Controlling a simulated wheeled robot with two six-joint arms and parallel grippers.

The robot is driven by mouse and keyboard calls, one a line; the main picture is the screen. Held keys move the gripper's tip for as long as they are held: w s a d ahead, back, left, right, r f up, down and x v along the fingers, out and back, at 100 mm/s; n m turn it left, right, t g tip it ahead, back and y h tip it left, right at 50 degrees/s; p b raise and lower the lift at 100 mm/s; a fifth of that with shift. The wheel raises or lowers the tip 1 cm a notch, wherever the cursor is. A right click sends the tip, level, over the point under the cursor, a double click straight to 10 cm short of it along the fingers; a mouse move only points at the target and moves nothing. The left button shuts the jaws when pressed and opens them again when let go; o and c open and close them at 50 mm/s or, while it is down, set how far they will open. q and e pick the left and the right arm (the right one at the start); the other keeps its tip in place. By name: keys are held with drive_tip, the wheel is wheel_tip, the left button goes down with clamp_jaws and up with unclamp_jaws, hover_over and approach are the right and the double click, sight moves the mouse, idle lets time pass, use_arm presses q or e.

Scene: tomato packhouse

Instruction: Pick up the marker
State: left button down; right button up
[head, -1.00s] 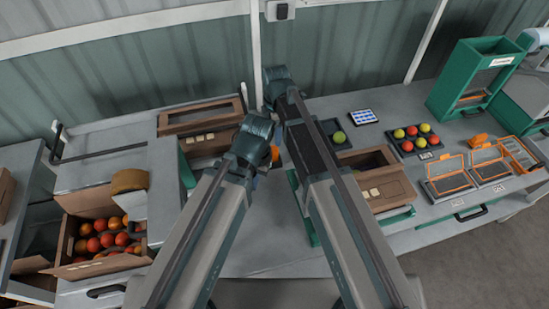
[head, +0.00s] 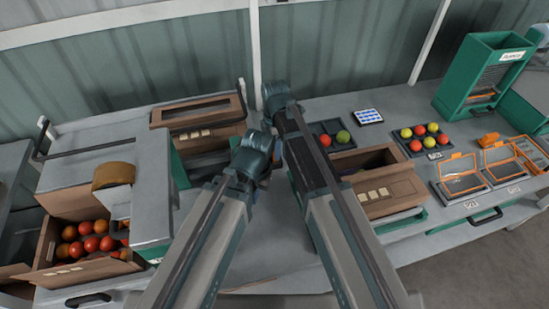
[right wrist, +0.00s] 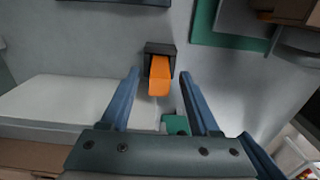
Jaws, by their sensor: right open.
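In the right wrist view an orange block-shaped piece (right wrist: 159,78) with a dark box-like part (right wrist: 160,48) at its far end stands on the grey bench. It may be the marker or its holder; I cannot tell which. My right gripper (right wrist: 159,73) is open, its two blue fingers on either side of the orange piece, with a gap visible on both sides. I see nothing held between them. In the head view the arms hide this spot, and no marker can be made out there. My left gripper is not visible; only the left arm (head: 208,240) shows.
A cardboard carton (head: 388,193) and a dark tray with tomatoes (head: 332,127) stand right of my arms. Another carton (head: 200,133) stands behind left. A tomato crate (head: 100,268) is at far left. A green dispenser (head: 470,75) stands at back right.

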use_arm(q)
wheel_tip(320, 180, down, 3)
drive_tip(key=shift+f+b, duration=0.2)
drive_tip(key=shift+b, duration=1)
use_arm(e)
wheel_tip(320, 180, down, 3)
drive_tip(key=shift+f, duration=0.15)
use_arm(q)
drive_tip(key=shift+r, duration=0.1)
use_arm(e)
clamp_jaws()
